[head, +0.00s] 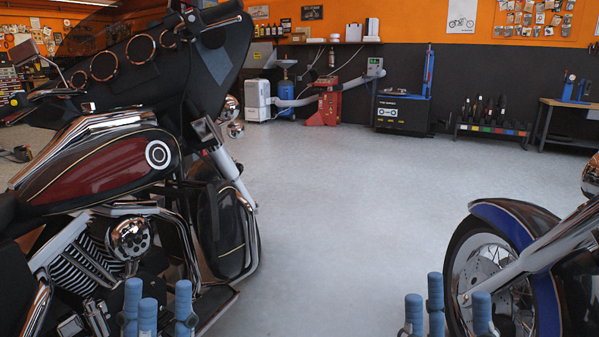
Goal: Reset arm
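My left gripper (162,296) shows at the bottom edge, left of centre, with blue fingertips pointing up. Its fingers stand apart with nothing visible between them. It is in front of the lower part of a dark red motorcycle (105,175). My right gripper (454,297) shows at the bottom edge, right of centre, also with blue fingertips up and apart. It appears empty, just in front of the front wheel of a blue motorcycle (520,222). The palms of both grippers and both arms are below the picture.
Open grey floor (340,190) lies between the two motorcycles. At the back stand a red machine (329,103), a black workshop machine (401,112), a low rack of bottles (491,131) and a workbench (570,107). An orange and dark wall closes the room.

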